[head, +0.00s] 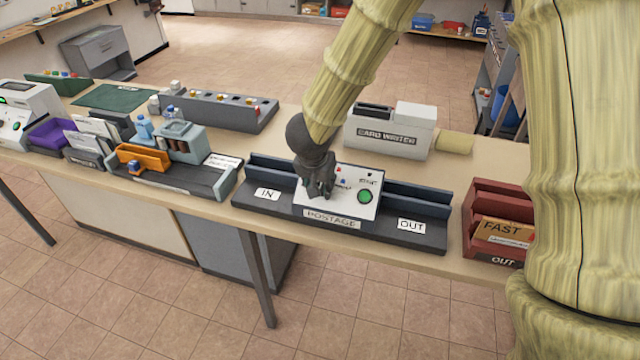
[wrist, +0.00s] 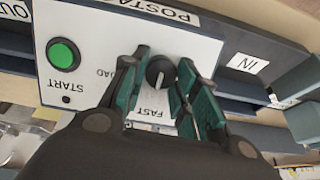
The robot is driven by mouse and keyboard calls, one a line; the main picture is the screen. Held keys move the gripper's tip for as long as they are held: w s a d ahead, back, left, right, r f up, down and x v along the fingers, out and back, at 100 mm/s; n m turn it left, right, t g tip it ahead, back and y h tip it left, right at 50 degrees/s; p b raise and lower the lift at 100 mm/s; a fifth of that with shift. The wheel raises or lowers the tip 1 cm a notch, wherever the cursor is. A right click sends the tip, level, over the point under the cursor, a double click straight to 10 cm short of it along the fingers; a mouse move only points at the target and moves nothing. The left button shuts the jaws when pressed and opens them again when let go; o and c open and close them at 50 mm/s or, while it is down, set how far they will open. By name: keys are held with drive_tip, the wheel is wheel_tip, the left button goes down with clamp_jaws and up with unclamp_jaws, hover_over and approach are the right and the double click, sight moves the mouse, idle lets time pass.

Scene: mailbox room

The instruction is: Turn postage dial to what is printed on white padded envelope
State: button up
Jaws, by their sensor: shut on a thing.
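The postage machine (head: 370,182) stands on the counter with a white panel, a green START button (head: 365,196) and a POSTAGE label on its front. Its black dial (wrist: 160,71) sits between my fingertips in the wrist view. My gripper (head: 318,192) is shut on the dial from above and hides it in the head view. A pale mark on the dial appears to face the FAST print on the panel, seen upside down in the wrist view. Other dial labels are partly covered by my fingers. I cannot make out a white padded envelope for certain in either view.
IN and OUT channels flank the machine. A card writer (head: 388,133) is behind. A grey tray (head: 190,185) with an orange holder (head: 143,158) is at the left, with more holders beyond it.

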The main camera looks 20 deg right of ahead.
drive_tip(key=m, duration=0.2)
drive_tip(key=m+t+b, duration=0.1)
drive_tip(key=m, duration=0.2)
drive_tip(key=shift+s+d+f+y+b, duration=0.1)
drive_tip(key=shift+s+f+y+b, duration=0.05)
drive_tip(key=shift+y+b, duration=0.2)
drive_tip(key=m+b, duration=0.2)
drive_tip(key=m, duration=0.1)
drive_tip(key=shift+t, duration=0.3)
drive_tip(key=shift+s+m+b, duration=0.1)
drive_tip(key=shift+m+b, duration=0.75)
drive_tip(key=shift+m, duration=0.45)
drive_tip(key=o, duration=1)
drive_tip(key=shift+d+v, duration=0.2)
drive_tip(key=shift+v, duration=5.9)
drive_tip(key=shift+s+f, duration=0.15)
drive_tip(key=shift+s, duration=0.1)
